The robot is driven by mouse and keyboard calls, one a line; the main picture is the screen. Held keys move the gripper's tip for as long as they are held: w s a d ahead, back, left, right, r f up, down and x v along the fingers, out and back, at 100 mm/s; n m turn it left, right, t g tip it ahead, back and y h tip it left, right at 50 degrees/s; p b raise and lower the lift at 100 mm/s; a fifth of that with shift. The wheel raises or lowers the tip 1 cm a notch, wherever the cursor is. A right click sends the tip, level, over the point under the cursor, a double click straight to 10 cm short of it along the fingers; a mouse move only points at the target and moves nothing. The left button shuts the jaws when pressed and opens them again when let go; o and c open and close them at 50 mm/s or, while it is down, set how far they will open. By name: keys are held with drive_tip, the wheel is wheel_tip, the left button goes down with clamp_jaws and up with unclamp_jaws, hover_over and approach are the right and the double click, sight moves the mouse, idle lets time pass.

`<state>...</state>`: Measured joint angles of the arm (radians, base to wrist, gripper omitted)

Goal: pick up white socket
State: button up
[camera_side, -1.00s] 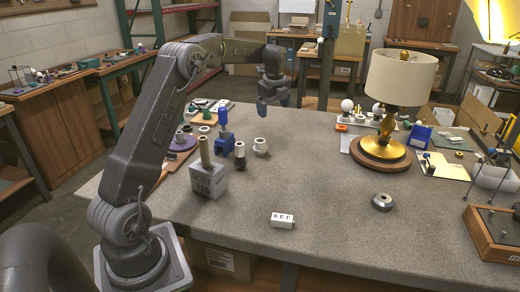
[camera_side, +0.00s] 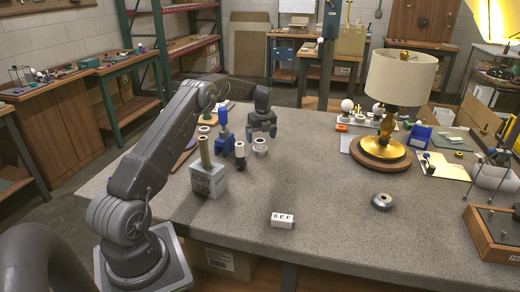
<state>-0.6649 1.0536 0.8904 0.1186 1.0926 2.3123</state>
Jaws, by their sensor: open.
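The white socket (camera_side: 260,149) is a short white cylinder standing upright on the grey table. It is right of the blue part and of a black-and-white socket (camera_side: 240,158). My gripper (camera_side: 262,135) is open and points down. In the picture it is just above the white socket, its two fingers spread to either side of the socket's top. From this view I cannot tell whether the gripper is directly over it or behind it. Nothing shows between the fingers.
A blue tool-like part (camera_side: 224,138) stands close on the left. A grey block with a tan rod (camera_side: 208,180) is nearer the front left. A brass lamp with a cream shade (camera_side: 399,78) stands at the right. The table's middle is clear beyond a small 6EF block (camera_side: 282,220).

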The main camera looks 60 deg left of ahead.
sight(260, 146)
drive_tip(key=f, duration=0.5)
drive_tip(key=shift+s+a+f, duration=0.1)
drive_tip(key=shift+a, duration=0.25)
drive_tip(key=c, duration=1)
